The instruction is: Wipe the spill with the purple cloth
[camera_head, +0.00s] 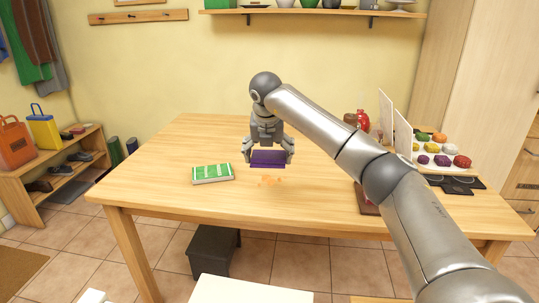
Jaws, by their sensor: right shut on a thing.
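The purple cloth (268,159) is held between the fingers of my right gripper (268,156), which is shut on it. The gripper points down over the wooden table (170,165). The spill (269,181) is a small orange patch on the tabletop, just in front of and below the cloth in the head view. The cloth seems to be a little above the table, but the exact gap is hard to tell. My left gripper is not in view.
A green and white packet (212,174) lies left of the spill. Red jars (362,121), upright white panels (402,135) and several colourful lumps (442,160) stand at the right, partly behind my right arm. A dark stool (213,250) stands underneath.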

